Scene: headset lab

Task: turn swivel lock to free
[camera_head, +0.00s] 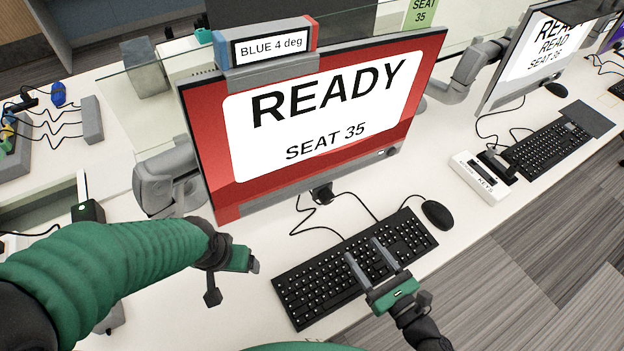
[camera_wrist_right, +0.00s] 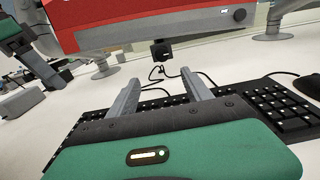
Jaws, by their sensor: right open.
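A small black block (camera_head: 321,193) sits under the lower edge of the red-framed monitor (camera_head: 225,205); it may be the swivel lock, but I cannot tell its setting. It also shows in the right wrist view (camera_wrist_right: 161,50), ahead of the fingers. My right gripper (camera_head: 363,250) is open and empty above the keyboard, apart from the block and nearer to me. Its two fingers also show in the right wrist view (camera_wrist_right: 162,76). My left gripper (camera_head: 233,278) is left of the keyboard, low in front of the monitor; its jaw opening is unclear.
A black keyboard (camera_head: 300,285) lies under my right gripper, with a mouse (camera_head: 437,214) to its right. Black cables run below the monitor. A box marked KEYS (camera_head: 480,180) and a second monitor (camera_head: 540,50) stand farther right.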

